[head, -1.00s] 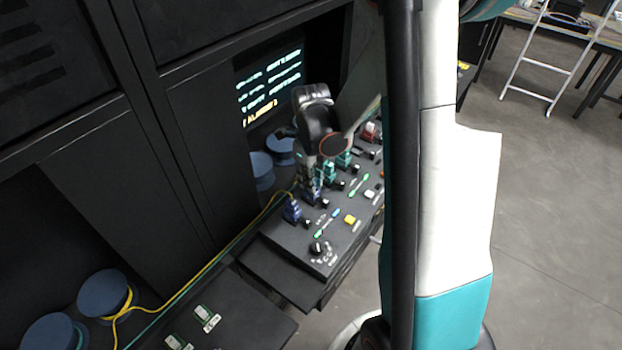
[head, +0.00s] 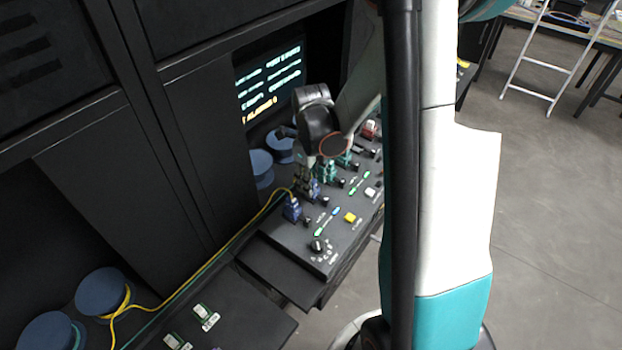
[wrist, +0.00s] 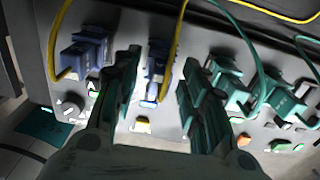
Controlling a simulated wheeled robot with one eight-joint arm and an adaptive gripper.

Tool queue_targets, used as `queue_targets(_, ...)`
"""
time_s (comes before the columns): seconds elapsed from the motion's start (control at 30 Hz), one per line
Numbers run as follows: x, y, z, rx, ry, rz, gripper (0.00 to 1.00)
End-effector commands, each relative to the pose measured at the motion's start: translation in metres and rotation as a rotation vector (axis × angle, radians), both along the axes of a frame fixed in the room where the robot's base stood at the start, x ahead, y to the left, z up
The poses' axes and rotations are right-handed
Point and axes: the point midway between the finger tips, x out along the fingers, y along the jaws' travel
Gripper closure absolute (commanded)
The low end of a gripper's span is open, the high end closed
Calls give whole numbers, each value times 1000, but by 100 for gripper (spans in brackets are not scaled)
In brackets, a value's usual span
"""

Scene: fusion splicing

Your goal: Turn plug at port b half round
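Two blue plugs with yellow cables stand on the dark sloping panel (head: 333,240). The left blue plug (wrist: 84,56) is outside my fingers; it also shows in the head view (head: 292,208). The second blue plug (wrist: 158,66) lies between my two fingers in the wrist view. My gripper (wrist: 162,62) is open, with a gap on each side of this plug; I cannot tell how deep the fingertips reach. In the head view my gripper (head: 308,180) partly hides the second plug.
Green plugs (wrist: 225,80) with green cables stand close to the right of my right finger. Knobs, coloured buttons and a dial (head: 319,244) sit along the panel's front. Blue spools (head: 104,293) and a lit screen (head: 270,83) are behind and left.

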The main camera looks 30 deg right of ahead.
Motion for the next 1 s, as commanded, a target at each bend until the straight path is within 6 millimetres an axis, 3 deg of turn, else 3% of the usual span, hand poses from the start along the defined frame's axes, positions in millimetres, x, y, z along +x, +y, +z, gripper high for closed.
queue_targets(0.23,0,0,2,0,0,0,60)
queue_targets(0.37,0,0,14,0,0,0,60)
queue_targets(0.8,0,0,93,0,0,0,60)
queue_targets(1.0,0,0,114,0,0,0,60)
